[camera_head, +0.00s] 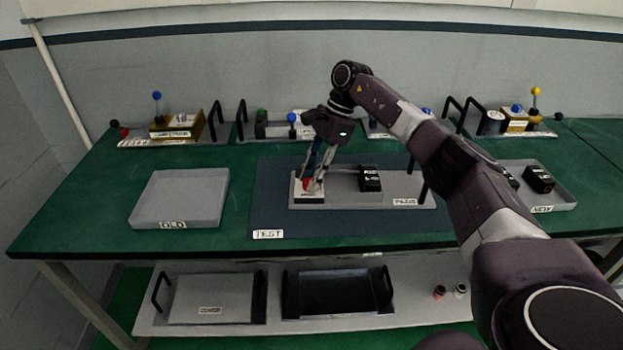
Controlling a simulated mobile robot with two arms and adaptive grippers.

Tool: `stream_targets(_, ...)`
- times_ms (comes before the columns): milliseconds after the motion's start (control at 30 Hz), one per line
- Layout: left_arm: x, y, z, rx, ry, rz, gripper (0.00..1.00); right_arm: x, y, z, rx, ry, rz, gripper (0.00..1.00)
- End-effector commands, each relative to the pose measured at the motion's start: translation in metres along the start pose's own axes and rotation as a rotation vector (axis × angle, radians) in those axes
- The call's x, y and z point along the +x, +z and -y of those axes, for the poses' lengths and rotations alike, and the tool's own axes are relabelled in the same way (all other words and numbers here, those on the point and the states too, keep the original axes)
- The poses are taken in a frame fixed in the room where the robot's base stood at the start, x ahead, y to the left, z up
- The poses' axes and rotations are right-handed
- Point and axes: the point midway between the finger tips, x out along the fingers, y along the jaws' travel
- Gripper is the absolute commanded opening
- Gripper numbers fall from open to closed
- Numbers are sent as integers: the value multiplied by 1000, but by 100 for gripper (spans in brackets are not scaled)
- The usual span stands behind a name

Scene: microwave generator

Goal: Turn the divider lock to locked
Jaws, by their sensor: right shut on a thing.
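My right gripper (314,183) reaches down from the right over the left end of a grey plate (345,198) on the dark blue test mat. It is shut on a small red knob (306,184) on a white-topped block (310,197) at that end. This looks like the divider lock. The fingers cover most of the knob, so its turn position cannot be told, and the block's small label is too blurred to read. A black block (370,179) sits on the plate to the right of the gripper. My left gripper is not in view.
A grey tray marked OLD (180,199) stands left and a tray marked NEW (560,194) right, partly behind my right arm. Fixtures with handles and knobs (172,126) line the back. Trays (216,298) lie on a lower shelf. Green table is clear between OLD and the mat (268,220).

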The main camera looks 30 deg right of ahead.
Motion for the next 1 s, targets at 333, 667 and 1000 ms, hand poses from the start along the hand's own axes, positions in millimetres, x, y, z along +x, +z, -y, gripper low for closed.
stream_targets(333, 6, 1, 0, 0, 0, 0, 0, 0, 1, 2, -174, 69, 0, 0)
stream_targets(667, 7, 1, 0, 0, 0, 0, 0, 0, 1, 2, -224, 91, -1, 0)
stream_targets(1000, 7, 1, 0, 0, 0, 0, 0, 0, 1, 2, -225, 91, -1, 0)
